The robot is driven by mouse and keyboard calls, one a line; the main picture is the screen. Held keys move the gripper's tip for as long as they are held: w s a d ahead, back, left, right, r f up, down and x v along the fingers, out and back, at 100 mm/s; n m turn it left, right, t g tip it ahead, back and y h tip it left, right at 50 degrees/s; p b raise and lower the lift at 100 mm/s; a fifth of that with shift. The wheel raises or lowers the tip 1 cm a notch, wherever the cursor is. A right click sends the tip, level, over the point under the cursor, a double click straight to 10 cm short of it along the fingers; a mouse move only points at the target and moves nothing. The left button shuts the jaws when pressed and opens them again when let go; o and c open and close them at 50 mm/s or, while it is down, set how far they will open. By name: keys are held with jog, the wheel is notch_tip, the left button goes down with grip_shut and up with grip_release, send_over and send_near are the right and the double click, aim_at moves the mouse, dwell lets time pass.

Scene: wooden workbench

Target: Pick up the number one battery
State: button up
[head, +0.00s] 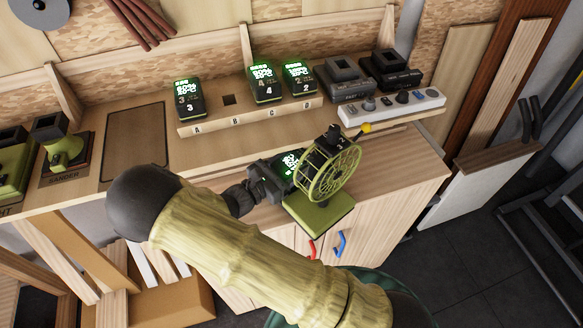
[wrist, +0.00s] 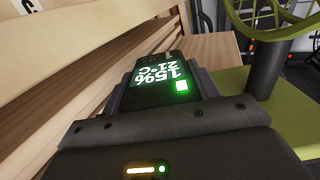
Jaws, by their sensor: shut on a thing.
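My gripper (head: 268,182) is shut on a dark battery (head: 288,163) with a lit green display. In the wrist view the battery (wrist: 162,80) sits between the jaws and its screen reads 15% and 21°C. The rack (head: 240,120) holds battery 3 (head: 189,98) at A, battery 4 (head: 264,84) and battery 2 (head: 298,78) towards C and D. Slot B is empty.
The fan's green base (head: 318,216) stands close on my gripper's right. Two black chargers (head: 346,80) and a white power strip (head: 393,106) are at the back right. The sander (head: 64,148) stands at left beside a bare dark panel (head: 136,145).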

notch_tip(320, 180, up, 2)
jog(key=shift+r, duration=0.1)
jog(key=b+v, duration=0.3)
jog(key=v, duration=1.5)
jog(key=shift+s, duration=0.1)
